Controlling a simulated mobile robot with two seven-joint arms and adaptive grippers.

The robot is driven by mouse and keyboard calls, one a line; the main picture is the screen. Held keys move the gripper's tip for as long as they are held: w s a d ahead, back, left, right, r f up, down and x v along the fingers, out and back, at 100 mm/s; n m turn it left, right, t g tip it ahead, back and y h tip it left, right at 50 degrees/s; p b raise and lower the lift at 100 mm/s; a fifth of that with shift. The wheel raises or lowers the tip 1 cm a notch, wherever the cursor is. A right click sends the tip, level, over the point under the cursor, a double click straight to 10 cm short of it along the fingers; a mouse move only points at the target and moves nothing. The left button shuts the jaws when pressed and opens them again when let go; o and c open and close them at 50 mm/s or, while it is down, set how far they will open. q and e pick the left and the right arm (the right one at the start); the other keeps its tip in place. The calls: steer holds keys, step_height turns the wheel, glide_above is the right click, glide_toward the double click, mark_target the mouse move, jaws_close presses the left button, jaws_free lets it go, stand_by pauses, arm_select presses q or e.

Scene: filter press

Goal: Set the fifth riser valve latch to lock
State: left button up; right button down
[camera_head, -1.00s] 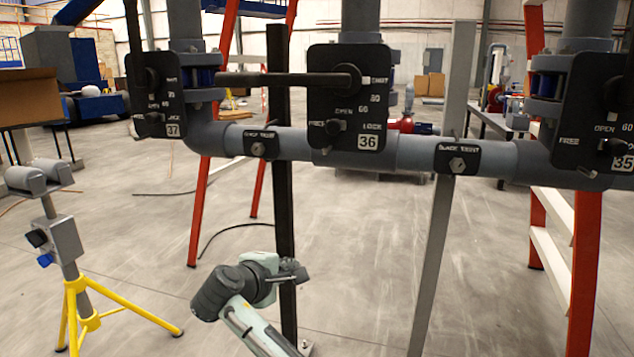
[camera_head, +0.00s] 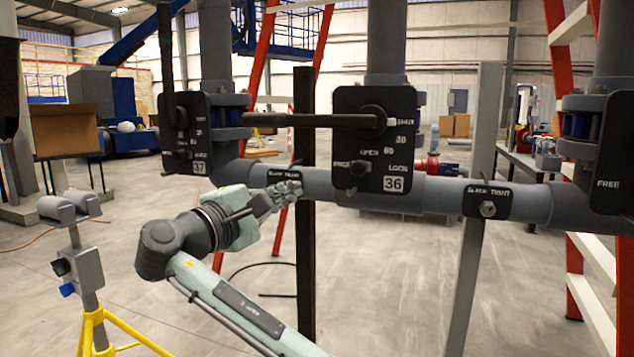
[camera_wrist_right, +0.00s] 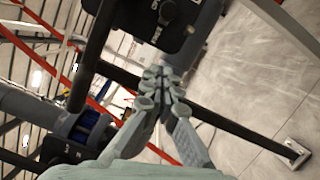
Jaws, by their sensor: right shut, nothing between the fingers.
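Valve plate 36 (camera_head: 375,140) is black, with its long lever (camera_head: 310,120) lying level to the left. My left gripper is not seen.
The grey horizontal pipe (camera_head: 440,192) carries the risers. A black post (camera_head: 305,250) stands just behind my right gripper. A third plate (camera_head: 605,150) is cut off at right. A yellow-legged pipe stand (camera_head: 88,275) is at left. Floor between is open.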

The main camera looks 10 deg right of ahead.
mark_target(360, 167)
steer(key=w+d, duration=0.1)
steer(key=d, duration=0.2)
steer(key=w+d+r+p, duration=0.1)
steer(key=w+d, duration=0.1)
steer(key=d, duration=0.1)
steer(key=w+d, duration=0.1)
steer(key=d, duration=0.2)
steer(key=shift+w+d+r, duration=0.2)
steer(key=shift+w, duration=0.2)
steer(key=shift+s+d+r, duration=0.1)
steer(key=shift+s+d, duration=0.2)
steer(key=shift+d, duration=0.1)
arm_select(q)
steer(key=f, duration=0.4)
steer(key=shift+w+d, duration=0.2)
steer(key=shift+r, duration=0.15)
